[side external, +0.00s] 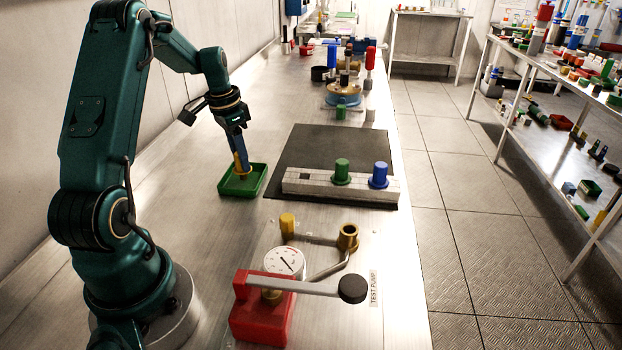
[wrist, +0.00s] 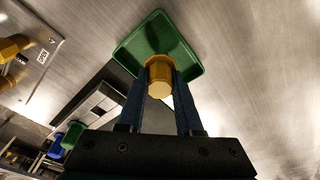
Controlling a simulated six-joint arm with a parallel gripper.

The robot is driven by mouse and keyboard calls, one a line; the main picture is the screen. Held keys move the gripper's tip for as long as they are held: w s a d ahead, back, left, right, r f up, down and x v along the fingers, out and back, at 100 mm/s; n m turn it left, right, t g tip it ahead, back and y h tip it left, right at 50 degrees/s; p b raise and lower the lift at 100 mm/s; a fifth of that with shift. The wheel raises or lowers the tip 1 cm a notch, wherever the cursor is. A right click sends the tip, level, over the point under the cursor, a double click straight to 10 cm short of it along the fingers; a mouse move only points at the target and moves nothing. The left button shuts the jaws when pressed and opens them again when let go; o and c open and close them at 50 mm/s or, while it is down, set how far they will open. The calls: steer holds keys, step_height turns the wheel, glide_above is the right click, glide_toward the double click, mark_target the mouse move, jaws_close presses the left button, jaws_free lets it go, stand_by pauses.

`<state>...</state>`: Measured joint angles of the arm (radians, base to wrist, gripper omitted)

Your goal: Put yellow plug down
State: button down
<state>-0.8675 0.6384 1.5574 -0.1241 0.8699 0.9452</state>
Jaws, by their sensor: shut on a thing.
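The yellow plug (wrist: 160,78) is between the fingers of my gripper (wrist: 161,95) in the wrist view. In the side view the plug (side external: 239,165) sits upright in or just over the green tray (side external: 256,186), with my gripper (side external: 236,152) shut on it from above. I cannot tell whether the plug touches the tray floor. The tray also shows behind the plug in the wrist view (wrist: 189,49). My fingers hide part of the plug.
A white block (side external: 300,183) on a dark mat (side external: 310,145) holds a green plug (side external: 342,171) and a blue plug (side external: 378,174). A test pump with a red base (side external: 262,322), gauge (side external: 285,262) and long lever stands in front. Bare bench surrounds the tray's left side.

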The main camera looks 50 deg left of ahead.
steer(key=shift+f, duration=0.35)
steer(key=c, duration=0.6)
jaws_free()
steer(key=shift+r, duration=0.15)
